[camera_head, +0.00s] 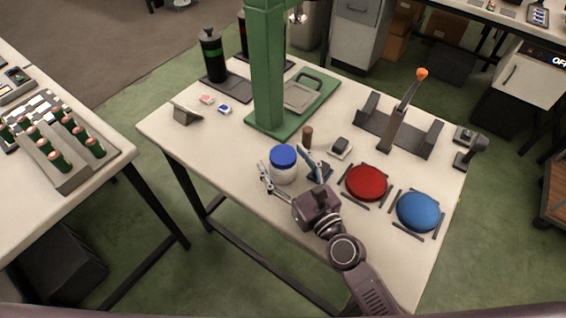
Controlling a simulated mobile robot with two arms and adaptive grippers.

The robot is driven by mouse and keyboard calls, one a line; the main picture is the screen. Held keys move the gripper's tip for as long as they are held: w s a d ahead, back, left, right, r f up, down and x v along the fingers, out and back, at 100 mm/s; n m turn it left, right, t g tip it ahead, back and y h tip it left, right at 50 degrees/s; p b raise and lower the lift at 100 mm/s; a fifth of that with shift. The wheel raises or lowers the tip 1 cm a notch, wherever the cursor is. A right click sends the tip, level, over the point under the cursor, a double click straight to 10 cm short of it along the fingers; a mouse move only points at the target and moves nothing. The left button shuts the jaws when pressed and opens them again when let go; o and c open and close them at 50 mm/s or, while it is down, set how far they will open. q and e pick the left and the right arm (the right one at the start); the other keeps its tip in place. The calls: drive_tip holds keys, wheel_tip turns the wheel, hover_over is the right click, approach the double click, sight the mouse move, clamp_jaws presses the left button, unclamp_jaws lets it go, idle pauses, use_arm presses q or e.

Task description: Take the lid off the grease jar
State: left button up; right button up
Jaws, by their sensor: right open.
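The grease jar (284,174) is a whitish, see-through jar standing upright on the white table, left of the middle. Its blue lid (284,155) sits on top. My right gripper (288,177) is open at the jar, with one finger on its left side and the other on its right. I cannot tell whether the fingers touch the jar. My left gripper is not in view.
A green press column (268,70) stands behind the jar. A red round pad (366,183) and a blue round pad (418,211) lie to the right. A small brown cylinder (307,137) stands behind the gripper. The table's front left is clear.

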drive_tip(key=c, duration=1.5)
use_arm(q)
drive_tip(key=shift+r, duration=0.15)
use_arm(e)
drive_tip(key=shift+r, duration=0.15)
